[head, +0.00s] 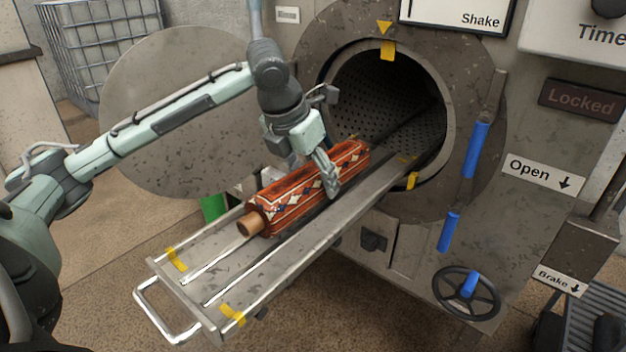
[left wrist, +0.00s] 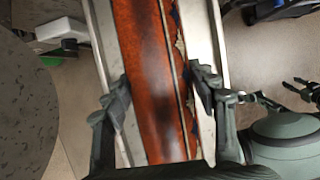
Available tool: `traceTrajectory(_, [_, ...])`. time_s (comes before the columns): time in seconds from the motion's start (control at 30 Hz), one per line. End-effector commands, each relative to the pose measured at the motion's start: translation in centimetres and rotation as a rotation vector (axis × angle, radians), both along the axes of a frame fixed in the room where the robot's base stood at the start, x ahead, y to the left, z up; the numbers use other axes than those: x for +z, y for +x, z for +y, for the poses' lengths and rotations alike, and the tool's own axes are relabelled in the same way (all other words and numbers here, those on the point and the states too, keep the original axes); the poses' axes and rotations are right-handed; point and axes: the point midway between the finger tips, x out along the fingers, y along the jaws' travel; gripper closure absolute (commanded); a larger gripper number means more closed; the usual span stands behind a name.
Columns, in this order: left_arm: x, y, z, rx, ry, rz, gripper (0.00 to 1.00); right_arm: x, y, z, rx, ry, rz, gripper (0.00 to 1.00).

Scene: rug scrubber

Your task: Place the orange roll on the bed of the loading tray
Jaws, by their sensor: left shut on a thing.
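The orange roll (head: 306,190) is a patterned red-orange rug on a brown core. It lies lengthwise along the loading tray (head: 218,262), which sticks out from the round drum opening. My left gripper (head: 328,180) is over the roll near its drum-side end, shut on it, pointing down. The left wrist view shows the roll (left wrist: 150,60) between the two fingers (left wrist: 162,92), with the tray's pale rail (left wrist: 107,50) beside it. The roll looks close to the bed; whether its underside touches is hidden.
The drum opening (head: 378,95) is dark and open, with its round door (head: 165,110) swung to the left. Blue handles (head: 475,150) and a hand wheel (head: 466,293) are on the right. The tray's front end, by its metal handle (head: 170,312), is clear.

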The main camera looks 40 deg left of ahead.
Motion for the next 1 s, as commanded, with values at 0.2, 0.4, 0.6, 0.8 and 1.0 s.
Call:
traceTrajectory(0.2, [-0.58,0.09,0.02,0.0,-0.001,-0.008,1.0,-0.15,-0.05,-0.03,0.001,0.0,-0.001,0.6])
traceTrajectory(0.4, [-0.66,0.08,0.03,0.0,-0.001,-0.007,1.0,-0.16,-0.05,-0.01,0.002,0.0,0.0,0.6])
traceTrajectory(0.6, [-1.05,-0.01,0.02,0.0,0.0,-0.002,0.29,-0.18,-0.08,-0.01,0.002,-0.001,0.001,0.6])
traceTrajectory(0.8, [-1.05,0.0,0.01,0.0,0.0,-0.002,0.21,-0.17,-0.08,-0.01,0.002,-0.001,0.002,0.6])
traceTrajectory(1.0, [-0.85,0.01,0.0,0.0,-0.001,-0.003,0.21,-0.13,-0.05,0.0,0.002,-0.001,0.001,0.6])
